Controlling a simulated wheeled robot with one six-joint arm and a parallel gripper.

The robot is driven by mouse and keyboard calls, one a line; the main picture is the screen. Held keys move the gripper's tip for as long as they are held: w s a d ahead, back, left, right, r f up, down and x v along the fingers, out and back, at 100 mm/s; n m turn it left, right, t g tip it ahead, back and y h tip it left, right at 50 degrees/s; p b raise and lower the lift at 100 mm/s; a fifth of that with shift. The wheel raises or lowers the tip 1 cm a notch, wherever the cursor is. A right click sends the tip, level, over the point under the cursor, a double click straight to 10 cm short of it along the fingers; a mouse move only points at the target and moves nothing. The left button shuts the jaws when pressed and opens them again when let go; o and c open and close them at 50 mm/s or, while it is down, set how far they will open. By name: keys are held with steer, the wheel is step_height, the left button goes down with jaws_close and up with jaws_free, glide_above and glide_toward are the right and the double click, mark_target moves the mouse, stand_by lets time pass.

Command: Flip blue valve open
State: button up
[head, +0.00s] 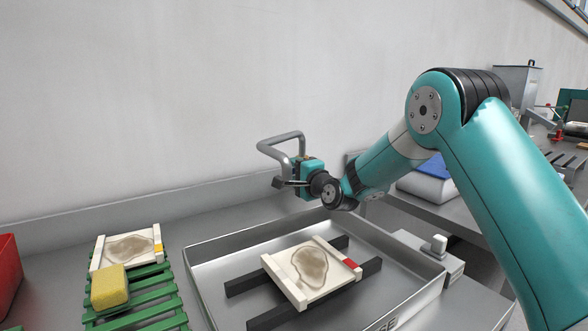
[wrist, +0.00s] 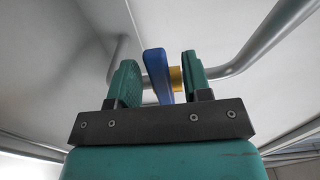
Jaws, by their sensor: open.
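The blue valve handle (wrist: 157,74) shows in the wrist view as a flat blue lever, standing close to upright in that picture. It lies between the two teal fingers of my gripper (wrist: 158,70), with a visible gap on each side. A brass-yellow fitting (wrist: 177,79) sits just right of the lever, on a grey metal pipe (wrist: 238,66). In the head view my gripper (head: 281,184) is at the bent grey pipe (head: 280,141) by the wall. The blue handle cannot be made out there, as my gripper covers that spot.
Below is a steel tray (head: 213,304) with dark bars and a white-framed piece (head: 310,273). At left are a green rack (head: 150,297), a yellow sponge (head: 109,287) and a red bin (head: 8,272).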

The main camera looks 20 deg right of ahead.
steer(key=shift+w, duration=0.2)
jaws_close()
